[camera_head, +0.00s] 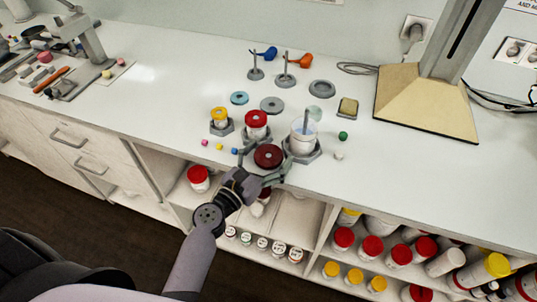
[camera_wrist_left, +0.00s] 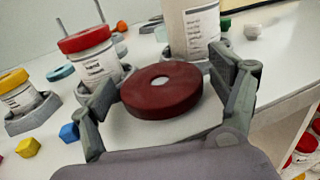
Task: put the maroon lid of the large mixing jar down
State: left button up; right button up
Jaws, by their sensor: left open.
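The maroon lid (camera_head: 268,156) is a flat disc with a pale centre, at the counter's front edge in the head view. In the left wrist view the maroon lid (camera_wrist_left: 161,90) lies flat between the fingers of my left gripper (camera_wrist_left: 170,85), which is open around it. My left gripper (camera_head: 263,168) also shows in the head view, just in front of the large mixing jar. The large jar (camera_head: 304,136) is white, stands open in a grey holder (camera_head: 302,155) with a rod in it, just behind the lid. My right gripper is not in view.
A red-lidded jar (camera_head: 256,124) and a yellow-lidded jar (camera_head: 219,118) stand in holders left of the large jar. Small coloured cubes (camera_head: 220,147) lie near the front edge. A green piece (camera_head: 343,135) lies to the right. Open shelves with jars (camera_head: 372,246) are below.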

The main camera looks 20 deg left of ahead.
pick_arm(q)
jog(key=shift+r+p, duration=0.65)
jog(key=shift+r, duration=0.1)
jog(key=b+v, duration=0.4)
jog(key=v, duration=0.8)
jog(key=shift+f, duration=0.1)
